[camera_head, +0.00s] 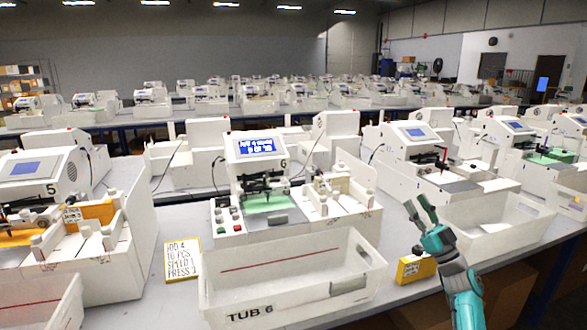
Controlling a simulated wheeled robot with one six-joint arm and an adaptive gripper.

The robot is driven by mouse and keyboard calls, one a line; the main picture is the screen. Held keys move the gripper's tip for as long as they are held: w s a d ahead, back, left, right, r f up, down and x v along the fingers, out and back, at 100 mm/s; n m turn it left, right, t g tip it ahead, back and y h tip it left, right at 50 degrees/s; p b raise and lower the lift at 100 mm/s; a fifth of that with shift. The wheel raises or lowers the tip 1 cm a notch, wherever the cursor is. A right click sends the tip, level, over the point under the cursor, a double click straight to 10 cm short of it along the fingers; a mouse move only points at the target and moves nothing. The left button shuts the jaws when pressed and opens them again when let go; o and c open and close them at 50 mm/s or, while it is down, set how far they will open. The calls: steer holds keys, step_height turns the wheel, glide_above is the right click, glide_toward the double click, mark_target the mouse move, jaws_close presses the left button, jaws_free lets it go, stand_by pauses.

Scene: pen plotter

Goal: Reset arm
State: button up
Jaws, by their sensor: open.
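My gripper (421,212) is in the lower right of the head view, at the end of my teal arm. Behind that tub stands a white pen plotter (262,150) with a lit blue screen and the number 6. A green piece (266,203) lies under its pen head.
A yellow block (416,269) sits beside my gripper. Plotter 5 (30,175) stands at left, and another plotter (425,150) with an open white tub (490,225) at right. More benches with plotters fill the background.

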steer(key=s+a+f+m+g+h, duration=0.1)
steer(key=s+a+f+m+h, duration=0.15)
steer(key=f, duration=0.65)
steer(key=s+a+f+m+g+h, duration=0.15)
steer(key=s+a+f, duration=0.25)
steer(key=f, duration=0.6)
steer(key=s+a+f+m+g+h, duration=0.1)
steer(key=s+a+f+h, duration=0.15)
steer(key=f, duration=0.65)
steer(key=s+a+f+m+g+h, duration=0.2)
steer(key=s+a+f, duration=0.1)
steer(key=s+f, duration=0.55)
steer(key=s+a+f+m+g+h, duration=0.1)
steer(key=s+a+f+h, duration=0.1)
steer(key=s+f, duration=0.65)
steer(key=s+m+g+h, duration=0.2)
steer(key=s+h, duration=0.2)
steer(key=s, duration=2)
steer(key=s+r+n, duration=0.1)
steer(key=s+r, duration=1.6)
steer(key=s, duration=0.1)
steer(key=shift+a+r+t, duration=0.4)
steer(key=shift+a+t, duration=0.05)
